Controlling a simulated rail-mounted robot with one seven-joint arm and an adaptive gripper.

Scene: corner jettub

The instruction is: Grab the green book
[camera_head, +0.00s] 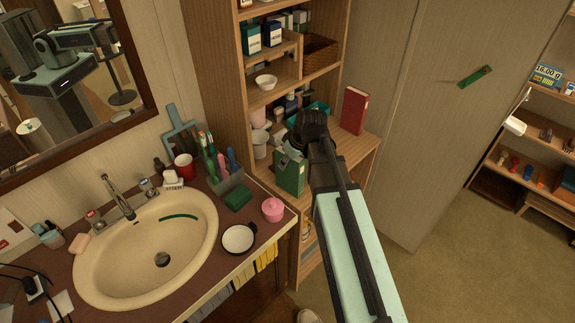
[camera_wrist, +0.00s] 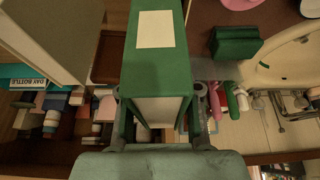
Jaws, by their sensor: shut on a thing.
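The green book (camera_head: 290,174) stands upright at the left front edge of the wooden shelf unit, near the sink counter. In the wrist view the green book (camera_wrist: 152,65) fills the upper middle, with a pale label on its cover and pale page edges facing me. My gripper (camera_head: 300,147) is above the book in the head view, partly hidden by my own arm. In the wrist view my gripper (camera_wrist: 158,95) has one finger on each side of the book, shut on it. I cannot tell whether the book touches the shelf.
A red book (camera_head: 354,110) stands to the right on the shelf board. A toothbrush holder (camera_head: 226,178), a green block (camera_head: 237,199), a pink jar (camera_head: 273,209) and the sink (camera_head: 120,270) are on the counter at left. Open floor (camera_head: 480,260) lies at right.

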